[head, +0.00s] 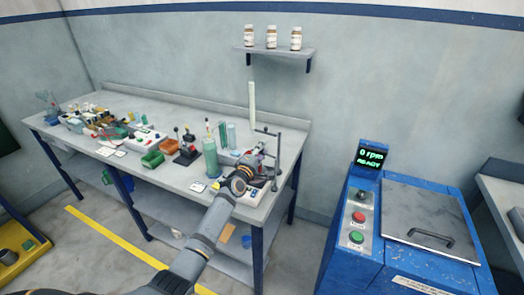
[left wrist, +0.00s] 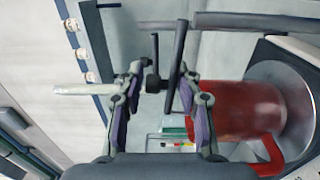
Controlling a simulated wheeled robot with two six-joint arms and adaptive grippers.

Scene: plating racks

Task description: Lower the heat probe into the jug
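In the left wrist view the red jug (left wrist: 245,110) stands on a round metal plate, beyond my right-hand finger. A pale rod (left wrist: 75,89), which I take for the heat probe, runs behind the left-hand finger; it stands upright in the head view (head: 252,105). A dark stand (head: 276,160) has a crossbar (left wrist: 180,45) and a black knob (left wrist: 153,83) that shows between my fingers. My left gripper (left wrist: 160,112) is open, its fingers apart. I cannot tell whether it touches the knob. In the head view my arm and gripper largely hide the jug.
The bench (head: 180,185) carries a green cylinder (head: 210,158), green and orange bins and other small items toward the left. A shelf (head: 272,51) with jars hangs above. A blue machine (head: 380,240) stands at the right, across a floor gap.

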